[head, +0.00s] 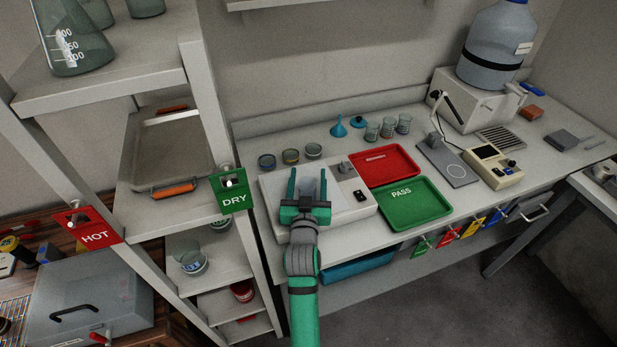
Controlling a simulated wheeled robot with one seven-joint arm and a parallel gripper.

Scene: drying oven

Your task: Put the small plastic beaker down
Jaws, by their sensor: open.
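My gripper (308,183) is open over the white bench device (362,207), its two green fingers pointing away from me toward the wall. I see no beaker clearly between the fingers; the pale surface behind them makes this hard to judge. Several small clear beakers (388,129) stand upright in a group at the back of the bench, right of the blue funnel (338,127). They are apart from my gripper. I cannot tell which one is the small plastic beaker.
Small round jars (290,157) stand behind the device. A red tray (384,166) and a green PASS tray (415,204) lie to its right. A shelf rack (204,110) with a DRY tag (231,191) rises close on the left.

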